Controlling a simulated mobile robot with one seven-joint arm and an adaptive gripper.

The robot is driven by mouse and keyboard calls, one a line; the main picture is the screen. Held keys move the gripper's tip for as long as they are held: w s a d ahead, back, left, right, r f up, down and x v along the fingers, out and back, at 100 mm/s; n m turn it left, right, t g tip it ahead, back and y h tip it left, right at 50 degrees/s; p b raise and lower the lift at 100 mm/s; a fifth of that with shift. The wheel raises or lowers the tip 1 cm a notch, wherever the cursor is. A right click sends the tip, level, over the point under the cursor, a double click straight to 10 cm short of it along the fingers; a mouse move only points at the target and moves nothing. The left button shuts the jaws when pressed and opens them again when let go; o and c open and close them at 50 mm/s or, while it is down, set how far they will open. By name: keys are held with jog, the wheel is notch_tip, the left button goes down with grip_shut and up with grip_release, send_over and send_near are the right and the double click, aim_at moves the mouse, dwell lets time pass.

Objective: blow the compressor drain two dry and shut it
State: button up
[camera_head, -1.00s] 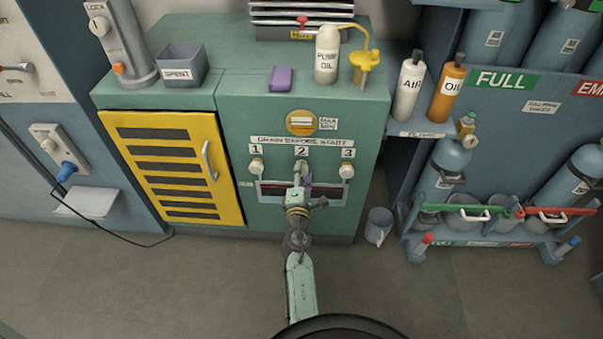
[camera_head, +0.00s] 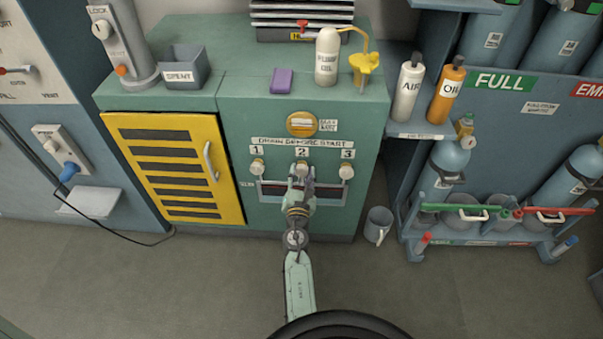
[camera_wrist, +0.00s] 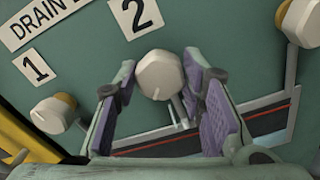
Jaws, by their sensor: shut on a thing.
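The compressor is a green cabinet (camera_head: 235,130) with three drain knobs under a "DRAIN BEFORE START" label. The drain two knob (camera_wrist: 159,75) is pale and many-sided, below the "2" label (camera_wrist: 136,14). My gripper (camera_wrist: 161,80) has its purple-padded fingers on both sides of this knob, shut on it. In the head view my gripper (camera_head: 301,174) covers most of what lies below the knob. Drain one (camera_wrist: 56,113) is at the left and drain three (camera_wrist: 303,22) at the right, both untouched. A thin outlet (camera_wrist: 179,112) shows below drain two; I cannot tell whether anything flows.
A dark recessed trough with a red line (camera_wrist: 245,124) runs beneath the knobs. A yellow louvred door (camera_head: 172,170) is left of them. The floor in front is mostly clear.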

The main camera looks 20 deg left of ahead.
jog(key=shift+r+n, duration=0.1)
jog(key=shift+n, duration=0.5)
jog(key=o, duration=1.1)
jog(key=shift+o, duration=0.2)
jog(key=v, duration=0.7)
jog(key=shift+s, duration=0.25)
